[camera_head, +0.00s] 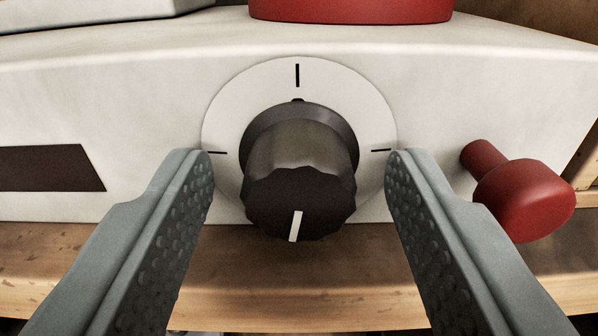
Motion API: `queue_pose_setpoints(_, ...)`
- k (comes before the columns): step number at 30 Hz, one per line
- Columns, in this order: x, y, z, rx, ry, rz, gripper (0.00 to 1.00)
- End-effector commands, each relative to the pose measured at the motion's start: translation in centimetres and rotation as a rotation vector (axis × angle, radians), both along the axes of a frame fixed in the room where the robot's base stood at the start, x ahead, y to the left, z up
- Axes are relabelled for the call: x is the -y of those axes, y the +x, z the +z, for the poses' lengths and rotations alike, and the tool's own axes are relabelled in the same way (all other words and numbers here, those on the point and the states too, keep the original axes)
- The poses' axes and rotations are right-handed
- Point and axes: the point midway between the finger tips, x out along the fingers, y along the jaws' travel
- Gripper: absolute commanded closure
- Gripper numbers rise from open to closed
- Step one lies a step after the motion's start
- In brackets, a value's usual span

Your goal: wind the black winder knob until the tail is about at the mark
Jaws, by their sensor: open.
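The black winder knob (298,165) sits in the middle of the camera view on a round white dial plate (226,124). A white pointer line on the knob's face points down, tilted very slightly to the left. The plate has a black mark (297,75) at the top and shorter marks at its left and right. A small black nub shows at the knob's top edge, below the top mark. My gripper (299,165) is open, with one grey finger on each side of the knob. Gaps show between both fingers and the knob.
A red knob on a stem (525,198) sticks out of the white housing (100,85) to the right of my right finger. A dark rectangle (50,168) is on the housing at left. A red round part (350,10) is on top. A wooden surface (290,285) lies below.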

Motion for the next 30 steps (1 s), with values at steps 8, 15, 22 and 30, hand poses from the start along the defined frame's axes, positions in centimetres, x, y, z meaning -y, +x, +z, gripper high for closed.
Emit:
queue_pose_setpoints(8,0.0,-0.02,-0.02,0.0,0.0,0.0,0.67)
queue_pose_setpoints(15,0.0,-0.03,-0.02,-0.001,0.001,0.0,0.92)
queue_pose_setpoints(22,0.0,-0.04,-0.03,-0.001,0.042,0.0,0.92)
queue_pose_setpoints(30,0.0,-0.04,-0.04,-0.001,0.208,0.0,0.92)
